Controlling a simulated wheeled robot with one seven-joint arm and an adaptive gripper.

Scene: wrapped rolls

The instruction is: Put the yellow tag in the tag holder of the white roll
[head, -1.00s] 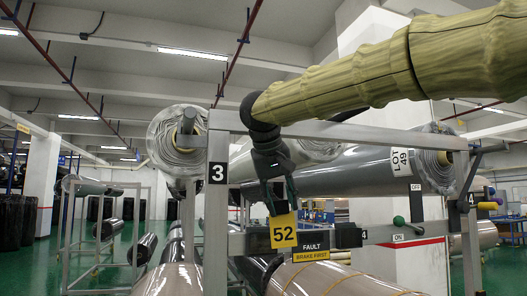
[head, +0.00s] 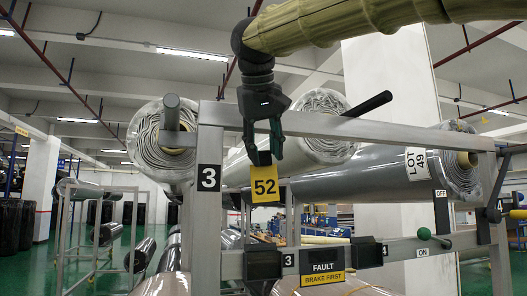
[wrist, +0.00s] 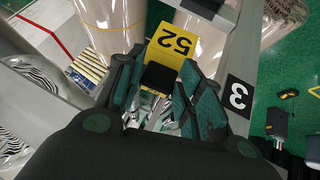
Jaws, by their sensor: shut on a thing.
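My gripper (head: 263,158) is shut on the yellow tag (head: 265,188), marked 52, and holds it in the air in front of the rack's upper part. In the wrist view the tag (wrist: 178,42) sticks out beyond the fingers, with a black block between them. Below it on the lower rail is a black holder (head: 263,264) beside a number 3. A second black holder (head: 367,252) is beside a number 4. Both look empty from here. Plastic-wrapped rolls lie behind the rail, one at left (head: 150,150) and a grey one at right (head: 370,168).
The grey metal rack (head: 208,225) stands close, with a black FAULT, BRAKE FIRST sign (head: 322,274) between the holders. A green-knobbed lever (head: 425,234) and a dark handle (head: 368,104) stick out. Pale rolls (head: 345,288) lie low behind the rail.

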